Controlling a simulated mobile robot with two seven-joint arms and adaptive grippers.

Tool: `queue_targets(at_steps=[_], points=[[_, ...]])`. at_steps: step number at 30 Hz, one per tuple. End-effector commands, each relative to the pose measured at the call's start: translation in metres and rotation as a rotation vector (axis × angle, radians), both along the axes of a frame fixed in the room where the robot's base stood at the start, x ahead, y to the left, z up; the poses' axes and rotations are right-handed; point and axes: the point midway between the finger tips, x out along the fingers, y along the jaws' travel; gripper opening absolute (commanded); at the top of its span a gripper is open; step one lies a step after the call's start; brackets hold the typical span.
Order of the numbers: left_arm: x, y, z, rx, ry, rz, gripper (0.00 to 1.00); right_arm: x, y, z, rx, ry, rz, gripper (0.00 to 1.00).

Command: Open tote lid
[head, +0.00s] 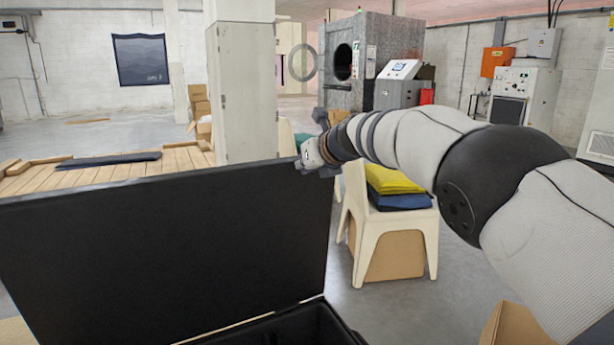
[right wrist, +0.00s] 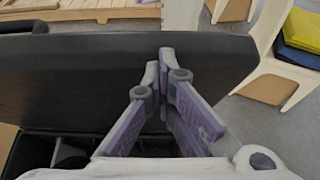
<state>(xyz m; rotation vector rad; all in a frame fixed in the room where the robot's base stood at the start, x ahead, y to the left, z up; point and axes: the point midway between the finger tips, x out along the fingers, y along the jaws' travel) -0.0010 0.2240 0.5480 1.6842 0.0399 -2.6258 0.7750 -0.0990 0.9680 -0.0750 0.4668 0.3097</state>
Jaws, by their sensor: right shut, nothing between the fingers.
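A black tote lid (head: 170,250) stands raised, close to upright, across the lower left of the head view. The black tote (head: 300,325) is below it, and only part of its dark inside shows. My right gripper (head: 304,163) is at the lid's top right corner in the head view. In the right wrist view the gripper (right wrist: 158,62) is shut and empty, its fingertips over the inner face of the lid (right wrist: 60,80); I cannot tell whether they touch it. Part of the tote's interior (right wrist: 60,150) shows at the lower left there. My left gripper is not in view.
A cream chair (head: 390,225) with folded yellow (head: 393,180) and blue cloth stands to the right of the lid. A wooden pallet (head: 90,172) lies behind the lid at left. A tall cabinet (head: 248,90) stands behind it. Clear floor (head: 350,300) shows between tote and chair.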

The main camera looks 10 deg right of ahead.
Motion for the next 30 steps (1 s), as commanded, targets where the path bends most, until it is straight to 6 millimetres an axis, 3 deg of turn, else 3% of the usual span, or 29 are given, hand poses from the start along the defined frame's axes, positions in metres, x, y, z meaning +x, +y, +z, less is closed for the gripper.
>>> queue_targets(at_steps=[1,20,25,30], points=[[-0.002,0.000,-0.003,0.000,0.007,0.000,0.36,0.001,0.000,-0.006,-0.002,0.009,0.001,0.00],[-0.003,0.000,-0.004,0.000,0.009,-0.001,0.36,0.002,-0.002,0.003,0.003,0.002,-0.005,0.00],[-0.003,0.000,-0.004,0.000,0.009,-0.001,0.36,-0.013,-0.010,0.014,0.007,0.000,-0.010,0.00],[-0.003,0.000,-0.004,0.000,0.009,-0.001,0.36,-0.043,-0.017,0.029,0.007,0.000,-0.007,0.00]])
